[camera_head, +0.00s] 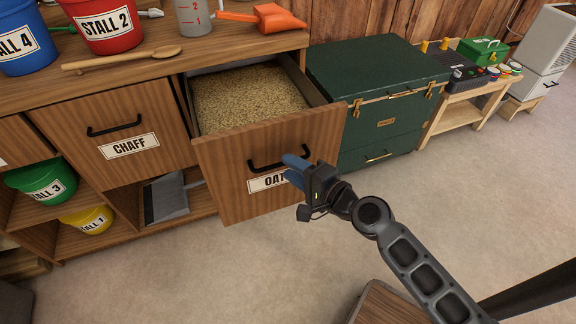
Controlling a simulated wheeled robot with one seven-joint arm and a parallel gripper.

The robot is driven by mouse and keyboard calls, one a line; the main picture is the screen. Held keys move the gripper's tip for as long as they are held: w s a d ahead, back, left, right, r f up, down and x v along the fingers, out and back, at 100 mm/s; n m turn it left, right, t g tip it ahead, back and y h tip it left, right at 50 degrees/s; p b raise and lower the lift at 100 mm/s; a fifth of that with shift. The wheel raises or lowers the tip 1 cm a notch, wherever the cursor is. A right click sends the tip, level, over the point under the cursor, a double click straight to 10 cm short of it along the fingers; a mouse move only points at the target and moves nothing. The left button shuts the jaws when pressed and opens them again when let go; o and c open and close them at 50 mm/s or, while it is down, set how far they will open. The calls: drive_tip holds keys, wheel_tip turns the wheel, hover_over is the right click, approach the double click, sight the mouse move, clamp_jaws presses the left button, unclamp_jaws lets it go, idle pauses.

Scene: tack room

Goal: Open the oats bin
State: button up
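The oats bin (225,159) is a wooden drawer pulled out from the cabinet, its label partly hidden by my gripper. Grain (250,97) shows inside it. Its black handle (262,166) is on the front face. My gripper (292,170) is at the right end of the handle, with its blue fingers pointing left toward the bin front. The fingers overlap the handle's right end in this view. I cannot tell whether they are closed on it or touching it.
The closed chaff bin (82,132) is to the left. A green trunk (375,75) stands right of the open drawer. The countertop holds a red bucket (108,28), a wooden spoon (120,60) and an orange scoop (270,18). The floor (470,190) at right is clear.

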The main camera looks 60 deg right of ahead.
drive_tip(key=b+v, duration=0.1)
drive_tip(key=v, duration=0.4)
drive_tip(key=shift+s+a+r, duration=0.1)
drive_tip(key=shift+s, duration=0.2)
drive_tip(key=s+a+r+n+y+p, duration=0.3)
drive_tip(key=s+a+r+n+p, duration=0.5)
drive_tip(key=s+a+r+n, duration=0.7)
drive_tip(key=s+r+n, duration=0.3)
drive_tip(key=s+n, duration=0.1)
drive_tip(key=n, duration=0.2)
drive_tip(key=shift+g, duration=0.4)
drive_tip(key=shift+w+a, duration=0.1)
drive_tip(key=shift+w, duration=0.05)
idle(1.2)
